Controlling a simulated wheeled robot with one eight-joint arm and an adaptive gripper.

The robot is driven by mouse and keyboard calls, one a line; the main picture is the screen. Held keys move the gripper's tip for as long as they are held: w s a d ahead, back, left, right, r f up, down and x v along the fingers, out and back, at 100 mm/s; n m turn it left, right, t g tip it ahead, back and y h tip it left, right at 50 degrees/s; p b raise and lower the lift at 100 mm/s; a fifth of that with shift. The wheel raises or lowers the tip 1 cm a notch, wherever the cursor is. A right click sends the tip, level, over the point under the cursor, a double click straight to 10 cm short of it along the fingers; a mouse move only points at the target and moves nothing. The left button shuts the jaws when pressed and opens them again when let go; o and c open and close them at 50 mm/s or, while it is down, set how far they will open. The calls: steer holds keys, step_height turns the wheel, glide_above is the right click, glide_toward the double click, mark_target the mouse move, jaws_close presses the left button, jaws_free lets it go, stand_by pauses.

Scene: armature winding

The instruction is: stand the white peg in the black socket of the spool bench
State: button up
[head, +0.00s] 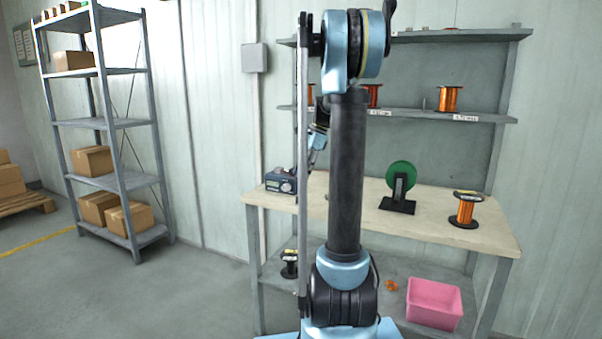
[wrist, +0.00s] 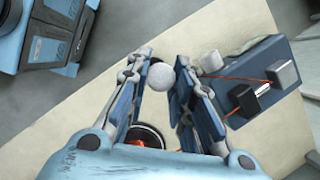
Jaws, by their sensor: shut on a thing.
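My gripper (wrist: 165,82) is shut on the white peg (wrist: 160,75), seen nearly end-on as a pale round top between the fingertips in the wrist view. The bench top (wrist: 150,32) lies below. In the head view the wrist end of my arm (head: 318,140) is partly hidden behind my black arm link, above the left part of the spool bench (head: 440,220); the peg cannot be made out there. I cannot pick out the black socket with certainty. A dark round rim with orange inside (wrist: 145,136) shows beneath the gripper.
A green disc on a black stand (head: 400,178) and a copper spool (head: 466,210) stand to the right. A pink bin (head: 434,303) is below.

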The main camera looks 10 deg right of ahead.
mark_target(303, 181)
steer(key=shift+f, duration=0.2)
steer(key=shift+f, duration=1.75)
steer(key=shift+s+f, duration=0.1)
steer(key=shift+f, duration=1.4)
stand_by(0.8)
steer(key=o, duration=1)
steer(key=shift+r, duration=0.15)
